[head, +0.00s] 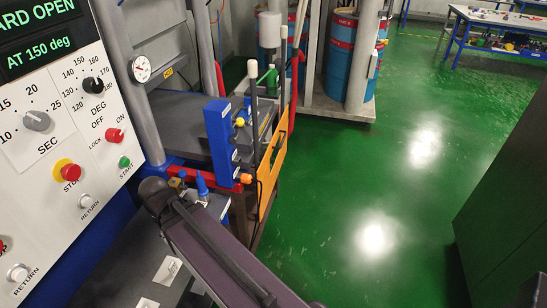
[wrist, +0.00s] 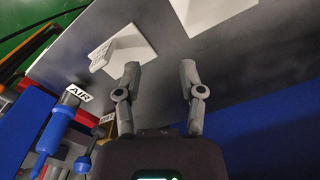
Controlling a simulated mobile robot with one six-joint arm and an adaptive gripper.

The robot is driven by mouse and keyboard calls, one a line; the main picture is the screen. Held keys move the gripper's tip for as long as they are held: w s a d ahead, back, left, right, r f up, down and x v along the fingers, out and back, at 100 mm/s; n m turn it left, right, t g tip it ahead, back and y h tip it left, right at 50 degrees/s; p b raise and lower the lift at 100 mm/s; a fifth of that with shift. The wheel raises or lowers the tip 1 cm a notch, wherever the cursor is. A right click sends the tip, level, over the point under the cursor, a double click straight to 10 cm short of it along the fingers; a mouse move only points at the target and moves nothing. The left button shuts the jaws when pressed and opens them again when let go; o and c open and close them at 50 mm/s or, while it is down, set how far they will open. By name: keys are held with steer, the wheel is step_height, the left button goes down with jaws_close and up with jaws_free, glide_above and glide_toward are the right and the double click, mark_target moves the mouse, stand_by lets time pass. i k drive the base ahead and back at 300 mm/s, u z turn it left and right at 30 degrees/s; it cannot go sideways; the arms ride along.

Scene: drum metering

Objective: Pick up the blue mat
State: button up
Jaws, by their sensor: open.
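No blue mat can be made out for certain in either view. In the wrist view my gripper (wrist: 159,72) is open, its two grey fingers apart with nothing between them. The fingers are over a grey flat surface (wrist: 240,60) that carries two pale pieces, a left one (wrist: 125,42) and a right one (wrist: 205,10). A flat blue area (wrist: 255,132) lies at the right below that surface; I cannot tell whether it is a mat or part of the machine. In the head view my gripper is not visible.
A blue air tool (wrist: 58,120) with an AIR tag (wrist: 77,93) stands left of my gripper. In the head view, a control panel (head: 60,130) is at left, a blue upright block (head: 220,135) by the press, drums (head: 340,55) behind. The green floor (head: 350,190) is open.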

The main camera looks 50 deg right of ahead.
mark_target(245, 114)
steer(key=u, duration=0.15)
steer(key=k, duration=1.2)
steer(key=z, duration=1.15)
steer(key=i, duration=1.65)
steer(key=z, duration=0.05)
